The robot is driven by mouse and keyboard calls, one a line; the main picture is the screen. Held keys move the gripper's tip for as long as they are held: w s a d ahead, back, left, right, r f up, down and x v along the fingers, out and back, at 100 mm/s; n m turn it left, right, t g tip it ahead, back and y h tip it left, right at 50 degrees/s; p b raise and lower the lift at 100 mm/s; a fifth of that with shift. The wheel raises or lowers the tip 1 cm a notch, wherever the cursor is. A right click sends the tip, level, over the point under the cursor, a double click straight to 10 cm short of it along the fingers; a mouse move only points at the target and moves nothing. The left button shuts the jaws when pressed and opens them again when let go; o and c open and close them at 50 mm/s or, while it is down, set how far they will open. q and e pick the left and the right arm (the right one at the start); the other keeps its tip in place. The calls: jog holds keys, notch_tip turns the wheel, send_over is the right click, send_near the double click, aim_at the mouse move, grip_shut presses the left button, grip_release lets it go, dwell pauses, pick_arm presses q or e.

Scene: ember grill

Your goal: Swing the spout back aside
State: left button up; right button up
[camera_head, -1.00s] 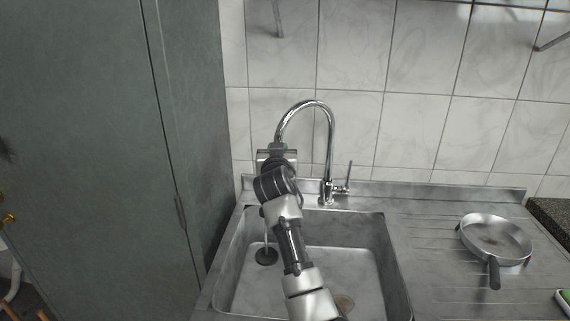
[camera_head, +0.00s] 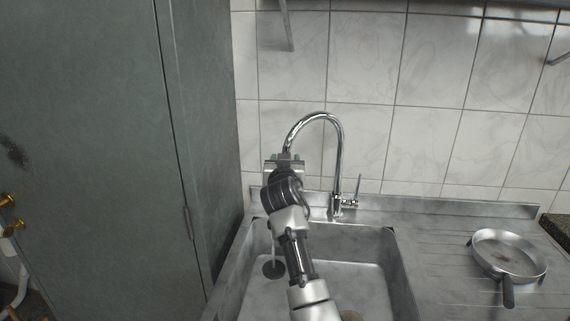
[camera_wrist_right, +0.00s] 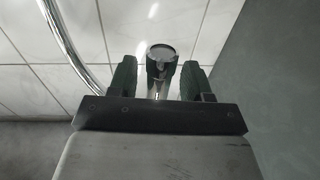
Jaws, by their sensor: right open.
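The chrome spout (camera_head: 315,116) rises from the tap at the back of the sink and arches over to the left. Its end hangs over the left part of the basin. My right gripper (camera_head: 286,157) is at that end, with its fingertips up on either side. In the right wrist view, the round spout end (camera_wrist_right: 162,54) stands between the two dark fingers of the gripper (camera_wrist_right: 159,76). Gaps show on both sides, so the gripper is open around it. The tap lever (camera_head: 359,189) stands upright right of the spout's foot. My left gripper is out of view.
The steel sink (camera_head: 371,247) lies below my right arm. A dark round thing (camera_head: 274,270) is in the basin, partly beside my arm. A tall grey cabinet (camera_head: 85,150) stands close on the left. A frying pan (camera_head: 509,251) rests on the drainboard at right.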

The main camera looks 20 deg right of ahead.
jog(key=shift+s+a+f, duration=0.1)
jog(key=shift+s+a, duration=0.1)
jog(key=shift+s, duration=0.25)
jog(key=b+v, duration=0.2)
jog(key=v, duration=0.8)
